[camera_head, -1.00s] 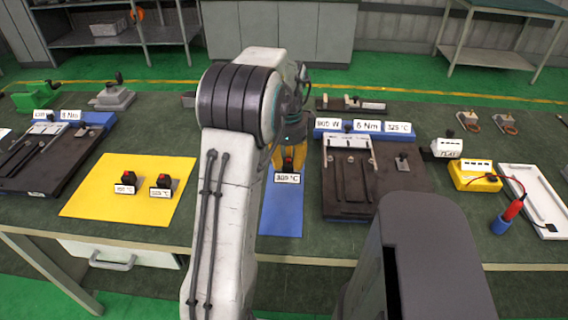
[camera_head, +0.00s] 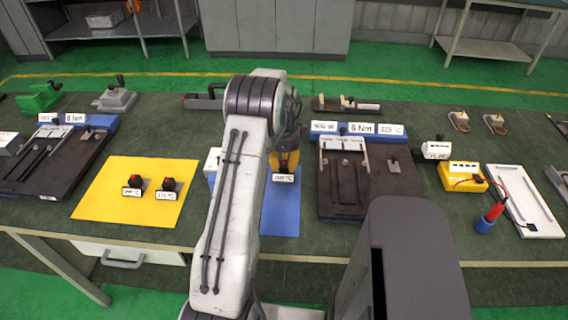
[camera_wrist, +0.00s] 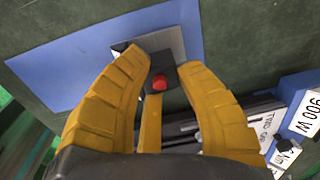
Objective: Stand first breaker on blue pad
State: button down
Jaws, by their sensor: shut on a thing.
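The breaker, a small dark block with a red button (camera_wrist: 159,83) and a white temperature label (camera_head: 283,178), is between the yellow fingers of my gripper (camera_head: 285,161). Whether the breaker's foot touches the pad is hidden. Two similar breakers, left (camera_head: 133,186) and right (camera_head: 167,188), stand on the yellow mat.
The yellow mat (camera_head: 120,215) lies left of my arm. A dark fixture board (camera_head: 350,200) with labelled blue blocks stands close right of the pad. A white box (camera_head: 212,160) is partly behind my arm. The pad's front part is bare.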

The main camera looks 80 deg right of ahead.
aim_at(284, 162)
jog(key=shift+f, duration=1.15)
jog(key=shift+f, duration=0.1)
jog(key=c, duration=0.9)
grip_release()
notch_tip(284, 162, up, 8)
jog(key=shift+a+f+b, duration=0.15)
jog(key=shift+b, duration=0.45)
jog(key=shift+r+b, duration=0.25)
jog(key=shift+b, duration=0.4)
jog(key=shift+a+r+b, duration=0.15)
jog(key=shift+r+b, duration=0.7)
jog(key=shift+r, duration=1.2)
